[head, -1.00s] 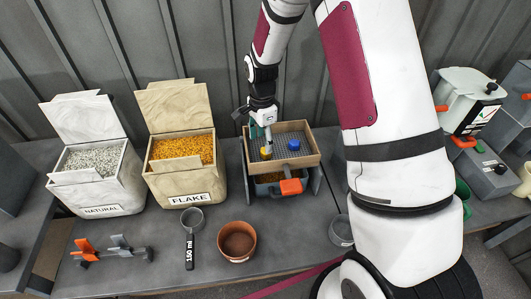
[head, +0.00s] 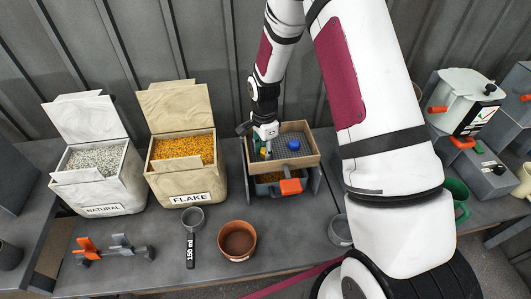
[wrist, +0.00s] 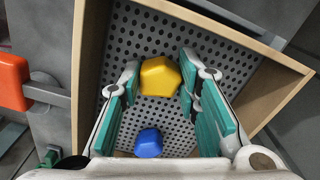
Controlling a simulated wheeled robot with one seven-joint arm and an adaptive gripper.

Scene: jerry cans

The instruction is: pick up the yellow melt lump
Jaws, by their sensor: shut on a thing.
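The yellow melt lump (wrist: 160,77) sits between my fingertips in the wrist view, over the perforated floor of a wooden-framed sieve (head: 301,169). In the head view the yellow lump (head: 264,152) is mostly hidden by my gripper (head: 266,148). My gripper (wrist: 160,82), with teal finger pads, is shut on the yellow lump, inside the left part of the sieve. I cannot tell whether the lump still touches the sieve floor. A blue lump (head: 293,145) lies on the mesh to the right, apart from the fingers; it also shows in the wrist view (wrist: 148,143).
The sieve's wooden walls stand close around my fingers. An orange handle (head: 291,186) is at the front. The FLAKE bin (head: 188,186) and NATURAL bin (head: 105,195) stand left.

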